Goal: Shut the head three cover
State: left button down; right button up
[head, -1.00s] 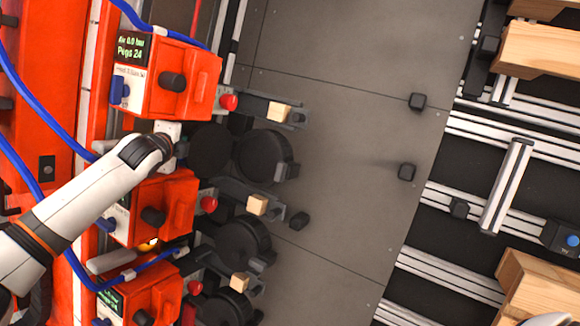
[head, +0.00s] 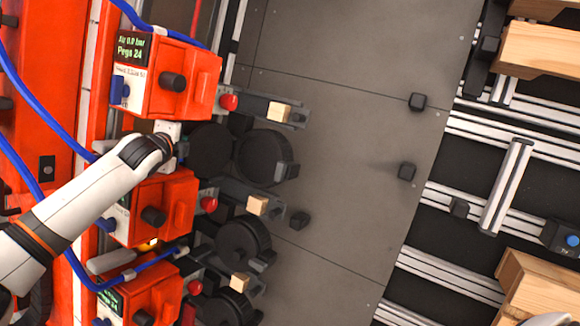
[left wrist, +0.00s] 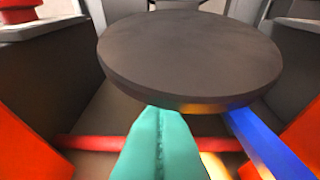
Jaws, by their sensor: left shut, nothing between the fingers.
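Two dark round discs lie side by side at the upper orange head (head: 183,80). The left disc (head: 211,150) looks like the cover swung aside, and the right disc (head: 264,157) looks like the drum. My left gripper (head: 168,145) is between the upper and middle orange heads, just left of the left disc. In the left wrist view, its teal fingers (left wrist: 162,120) are shut and empty, at the near edge of a flat dark disc (left wrist: 190,55). I cannot tell whether they touch it.
The middle orange head (head: 178,205) and a lower one (head: 150,295) stand below, with their own dark discs. Blue hoses run along the left. In the left wrist view, a red bar (left wrist: 88,142) and a blue bar (left wrist: 268,143) flank the fingers. The grey floor (head: 340,130) is mostly clear.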

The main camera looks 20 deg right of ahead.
aim_at(199, 145)
pick_arm(q)
jog(key=shift+s+d+f, duration=0.3)
jog(key=shift+d+f, duration=0.1)
jog(key=shift+s+d+f, duration=0.1)
jog(key=shift+s+d, duration=0.15)
jog(key=shift+s, duration=0.1)
jog(key=shift+s+d+r, duration=0.15)
jog(key=shift+s+d, duration=0.1)
jog(key=shift+s, duration=0.3)
jog(key=shift+s+d+r, duration=0.1)
jog(key=shift+s+d, duration=0.1)
jog(key=shift+s, duration=0.3)
jog(key=shift+s+d+r, duration=0.1)
jog(key=shift+s+d, duration=0.65)
jog(key=shift+s, duration=0.3)
jog(key=shift+w+a, duration=0.1)
jog(key=s+d, duration=0.2)
jog(key=d, duration=0.1)
jog(key=shift+s+d, duration=0.2)
jog(key=shift+d, duration=0.05)
